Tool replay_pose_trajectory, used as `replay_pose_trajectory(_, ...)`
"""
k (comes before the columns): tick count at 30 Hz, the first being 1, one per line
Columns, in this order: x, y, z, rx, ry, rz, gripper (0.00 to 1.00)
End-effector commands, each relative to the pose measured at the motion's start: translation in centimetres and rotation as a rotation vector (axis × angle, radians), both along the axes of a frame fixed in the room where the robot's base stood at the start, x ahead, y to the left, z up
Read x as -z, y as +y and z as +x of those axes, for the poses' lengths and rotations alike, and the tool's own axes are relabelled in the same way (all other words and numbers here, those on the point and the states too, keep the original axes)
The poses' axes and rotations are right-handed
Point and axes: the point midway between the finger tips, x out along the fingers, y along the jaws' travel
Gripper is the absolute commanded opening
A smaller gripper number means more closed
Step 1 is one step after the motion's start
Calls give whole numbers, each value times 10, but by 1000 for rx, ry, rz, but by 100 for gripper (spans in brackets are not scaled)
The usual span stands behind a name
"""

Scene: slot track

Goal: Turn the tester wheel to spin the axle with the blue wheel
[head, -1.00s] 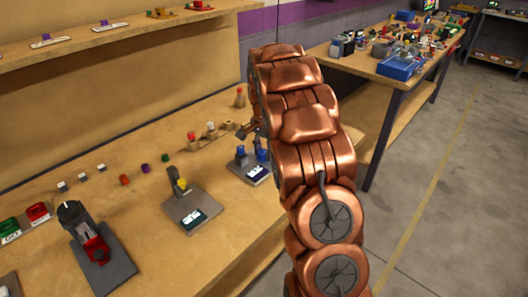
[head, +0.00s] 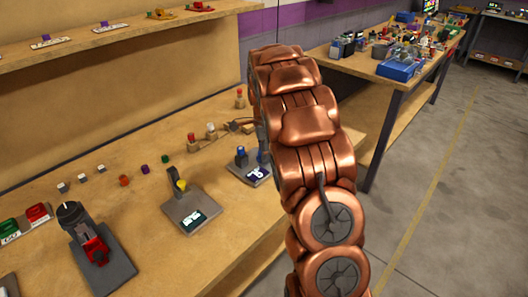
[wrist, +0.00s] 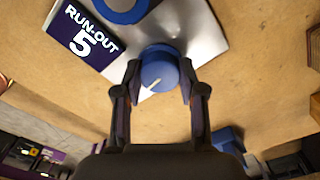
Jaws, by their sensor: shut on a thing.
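A blue knob with a white line on it (wrist: 158,70) stands at the edge of a grey plate (wrist: 195,28) in the wrist view. My gripper (wrist: 160,66) is shut on this knob, with one dark finger on each side. Another round blue part (wrist: 122,8), cut off by the top edge, sits on the same plate. A dark display reading "RUN-OUT 5" (wrist: 84,37) lies to its left. In the head view this tester (head: 246,173) is on the bench, with a blue part (head: 241,157) showing. My arm hides its right side and most of my gripper.
To the left on the bench are a tester with a yellow part (head: 181,185) and one with a red part (head: 96,250). Several small pegs and blocks stand behind them. A cluttered table (head: 390,68) is at the back right.

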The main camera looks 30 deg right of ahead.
Motion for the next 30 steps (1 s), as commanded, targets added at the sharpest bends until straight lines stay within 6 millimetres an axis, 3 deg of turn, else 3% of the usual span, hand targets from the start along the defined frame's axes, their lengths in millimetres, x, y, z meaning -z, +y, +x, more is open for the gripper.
replay_pose_trajectory(14,0,0,0,12,1,1,5)
replay_pose_trajectory(15,0,0,0,12,1,1,43)
replay_pose_trajectory(21,0,0,0,12,0,0,64)
replay_pose_trajectory(30,0,0,0,12,0,0,65)
